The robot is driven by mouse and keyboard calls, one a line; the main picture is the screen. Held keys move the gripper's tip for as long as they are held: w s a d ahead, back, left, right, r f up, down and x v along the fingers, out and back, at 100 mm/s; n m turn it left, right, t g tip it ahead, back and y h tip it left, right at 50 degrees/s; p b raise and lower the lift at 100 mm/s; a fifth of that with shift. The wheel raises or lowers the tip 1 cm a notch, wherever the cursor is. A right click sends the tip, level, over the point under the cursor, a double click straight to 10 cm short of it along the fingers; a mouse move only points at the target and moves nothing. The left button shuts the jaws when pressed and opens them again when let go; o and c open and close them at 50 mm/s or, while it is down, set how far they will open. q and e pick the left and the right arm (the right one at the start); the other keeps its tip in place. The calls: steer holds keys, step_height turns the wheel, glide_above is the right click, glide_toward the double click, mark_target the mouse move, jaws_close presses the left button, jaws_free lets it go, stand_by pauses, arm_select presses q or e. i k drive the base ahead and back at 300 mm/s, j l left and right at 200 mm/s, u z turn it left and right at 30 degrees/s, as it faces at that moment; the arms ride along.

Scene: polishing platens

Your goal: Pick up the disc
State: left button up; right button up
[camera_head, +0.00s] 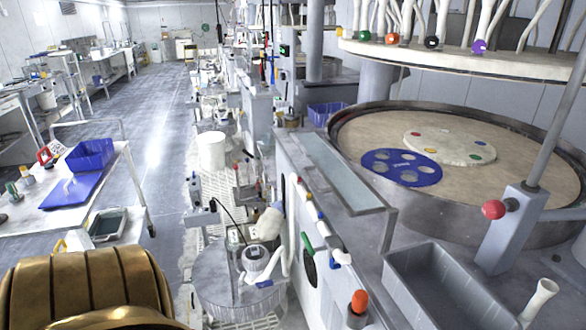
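A blue disc (401,167) with several round holes lies flat on the large round tan platen (370,128) at the right. A cream-white disc (452,147) with several small coloured dots lies just behind it and to its right, on the same platen. The near edge of the white disc comes very close to the blue disc; I cannot tell whether they touch. Neither of my grippers shows in the head view, and nothing is holding either disc.
A raised metal rim (440,207) surrounds the platen. A grey post with a red knob (494,209) and an empty grey trough (450,290) stand in front. A cream overhead plate (470,62) with hoses hangs above. Open floor (160,120) lies left, beside a white cart (118,178).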

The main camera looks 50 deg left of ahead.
mark_target(383, 154)
steer(key=u, duration=1.55)
